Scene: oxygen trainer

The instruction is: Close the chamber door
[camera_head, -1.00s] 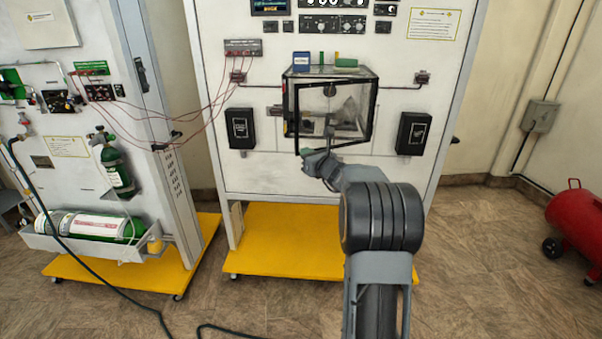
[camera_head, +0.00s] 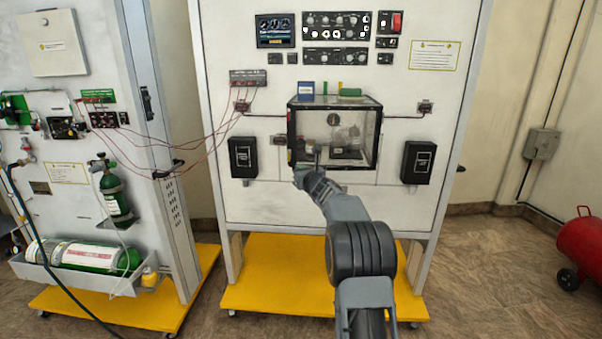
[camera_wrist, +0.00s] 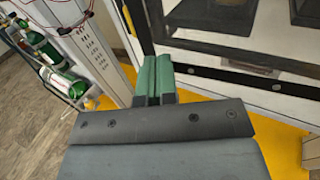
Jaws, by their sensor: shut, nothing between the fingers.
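The clear chamber (camera_head: 362,135) with black edges is mounted on the white panel. Its black-framed door (camera_head: 334,108) lies across the front and looks flush or nearly so; I cannot tell whether a thin gap remains. My gripper (camera_head: 317,154) is at the lower front of the chamber, left of its middle, and hides a little of the lower frame. In the wrist view, its green fingers (camera_wrist: 153,62) are together and empty. The chamber's lower front (camera_wrist: 235,42) shows at the upper right there, apart from the fingers in the picture; contact is unclear.
Black boxes flank the chamber at left (camera_head: 242,158) and right (camera_head: 417,162). Red tubes (camera_head: 215,142) run from the panel to the left trainer with green cylinders (camera_head: 90,256). A red tank (camera_head: 585,245) stands at far right. The yellow base (camera_head: 275,275) extends below.

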